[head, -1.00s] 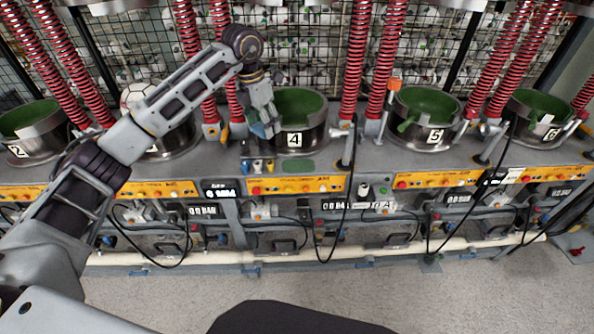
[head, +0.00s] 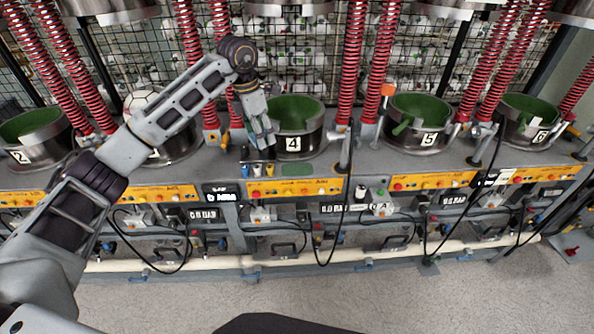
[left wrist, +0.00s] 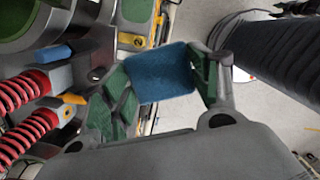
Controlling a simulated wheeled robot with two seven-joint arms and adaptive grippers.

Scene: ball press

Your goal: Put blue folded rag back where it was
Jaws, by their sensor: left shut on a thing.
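The blue folded rag (left wrist: 163,73) shows in the left wrist view, pinched between the green finger pads of my left gripper (left wrist: 165,80). In the head view my left gripper (head: 262,140) points down beside the press pot marked 4 (head: 296,130), at its left side. The rag is mostly hidden behind the fingers there. It hangs close above the grey bench (head: 215,168); I cannot tell if it touches. My right gripper is out of view.
Small coloured bottles (head: 257,169) stand just in front of the gripper. Red springs (head: 195,60) rise behind it. A second blue item (left wrist: 54,54) lies near the springs. An orange control panel (head: 295,189) runs along the bench front.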

